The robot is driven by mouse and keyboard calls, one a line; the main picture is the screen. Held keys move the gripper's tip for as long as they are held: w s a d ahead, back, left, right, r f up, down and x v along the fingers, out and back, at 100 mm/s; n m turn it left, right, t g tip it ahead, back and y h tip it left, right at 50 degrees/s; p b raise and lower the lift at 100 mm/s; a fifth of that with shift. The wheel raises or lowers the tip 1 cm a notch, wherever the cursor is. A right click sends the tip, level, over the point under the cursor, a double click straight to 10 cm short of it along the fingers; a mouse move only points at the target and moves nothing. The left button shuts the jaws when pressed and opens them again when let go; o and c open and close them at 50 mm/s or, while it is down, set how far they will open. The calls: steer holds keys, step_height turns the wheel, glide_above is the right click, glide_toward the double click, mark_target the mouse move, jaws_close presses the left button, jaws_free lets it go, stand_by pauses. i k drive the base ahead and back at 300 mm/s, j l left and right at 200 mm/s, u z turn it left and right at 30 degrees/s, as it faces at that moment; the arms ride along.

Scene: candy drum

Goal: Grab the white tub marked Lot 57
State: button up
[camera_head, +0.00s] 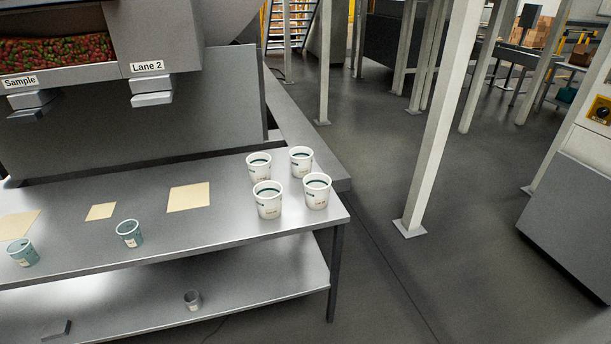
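Several white tubs with dark green rims inside stand upright in a cluster at the right end of the metal table. One is at the back left (259,167), one at the back right (301,161), one at the front left (268,199) and one at the front right (317,190). They have small printed marks on their sides, too small to read, so I cannot tell which is Lot 57. My gripper is not in view.
A machine labelled Lane 2 (147,67) stands behind. A white post (437,120) rises at right; floor between is clear.

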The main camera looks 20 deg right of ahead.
mark_target(300, 158)
steer(key=z, duration=0.45)
steer(key=i+j+z, duration=0.35)
steer(key=j+z, duration=0.2)
steer(key=i+j+z, duration=0.25)
steer(key=j, duration=0.2)
steer(key=i+j, duration=0.15)
steer(key=j, duration=0.4)
steer(key=i+j+z, duration=0.1)
steer(key=j, duration=0.4)
steer(key=i+j, duration=0.15)
steer(key=j, duration=0.4)
steer(key=i+j+z, duration=0.1)
steer(key=j, duration=0.45)
steer(key=i+j, duration=0.1)
steer(key=j, duration=0.45)
steer(key=z, duration=0.05)
